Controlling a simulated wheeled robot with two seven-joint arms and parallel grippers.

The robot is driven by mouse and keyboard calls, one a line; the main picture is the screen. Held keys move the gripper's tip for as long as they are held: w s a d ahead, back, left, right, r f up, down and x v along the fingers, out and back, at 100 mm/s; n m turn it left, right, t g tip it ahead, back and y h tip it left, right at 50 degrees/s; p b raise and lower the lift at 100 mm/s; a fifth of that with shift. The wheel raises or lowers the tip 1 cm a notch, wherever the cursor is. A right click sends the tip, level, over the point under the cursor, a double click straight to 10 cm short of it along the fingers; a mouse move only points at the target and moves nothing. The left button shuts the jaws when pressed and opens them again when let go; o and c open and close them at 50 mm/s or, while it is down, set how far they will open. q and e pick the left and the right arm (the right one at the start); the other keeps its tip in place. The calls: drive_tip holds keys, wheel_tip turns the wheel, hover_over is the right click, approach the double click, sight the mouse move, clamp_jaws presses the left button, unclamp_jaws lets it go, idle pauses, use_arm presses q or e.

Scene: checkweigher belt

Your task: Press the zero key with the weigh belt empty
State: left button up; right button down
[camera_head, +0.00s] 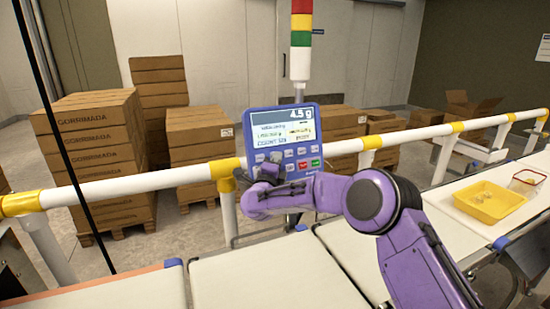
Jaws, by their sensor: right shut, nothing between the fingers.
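The checkweigher's blue control panel (285,140) stands behind the belt with its screen facing me. The screen (283,125) shows what looks like 4.5 g on its top line; the smaller lines are too small to read. A keypad (302,158) with pale keys, a red key and a green key sits below the screen. My right gripper (268,174) is shut and empty at the panel's lower left, over or just in front of the keys. It hides some keys, and I cannot tell whether it touches one. The weigh belt (270,275) below looks empty. My left gripper is out of view.
A white rail (120,186) with yellow joints runs behind the belts. A yellow tray (489,203) and a smaller red-rimmed container (527,182) sit on the right belt (450,225). A signal tower (301,45) rises behind the panel. Stacked cartons (95,150) stand beyond the rail.

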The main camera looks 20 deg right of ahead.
drive_tip(key=shift+w, duration=0.1)
idle(0.4)
drive_tip(key=shift+s+r, duration=0.25)
drive_tip(key=shift+s, duration=0.55)
drive_tip(key=s, duration=0.2)
drive_tip(key=s+r+p, duration=0.1)
drive_tip(key=s, duration=0.1)
drive_tip(key=shift+s+a+r, duration=0.15)
drive_tip(key=shift+s+a, duration=0.05)
drive_tip(key=shift+s, duration=0.2)
